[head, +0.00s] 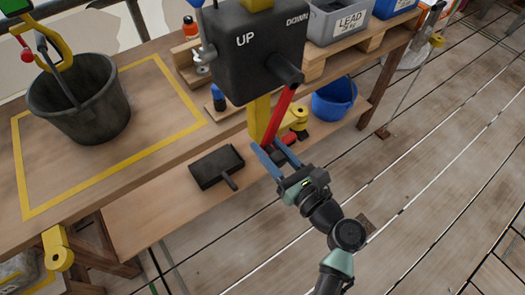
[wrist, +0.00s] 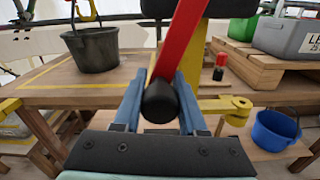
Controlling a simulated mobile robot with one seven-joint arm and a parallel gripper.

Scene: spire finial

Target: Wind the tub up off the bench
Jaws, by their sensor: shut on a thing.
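The dark tub (head: 95,105) stands upright on the wooden bench (head: 150,85), inside a yellow taped outline. A yellow hook (head: 55,45) hangs over it at the raised handle; I cannot tell whether it bears any load. The black winch box (head: 240,55), marked UP on the left and DOWN on the right, stands at the bench's front edge. Its red crank arm (head: 276,115) points down and slightly left from the hub. My gripper (head: 268,149) is shut on the crank's black grip (wrist: 160,103), which shows between the blue fingers in the wrist view.
A grey LEAD box (head: 337,22) sits on a pallet at the bench's right. A blue bucket (head: 335,100) and a dark dustpan-like tray (head: 216,167) lie on the lower shelf. A yellow bracket (head: 292,118) is close behind my gripper. The plank floor at right is mostly clear.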

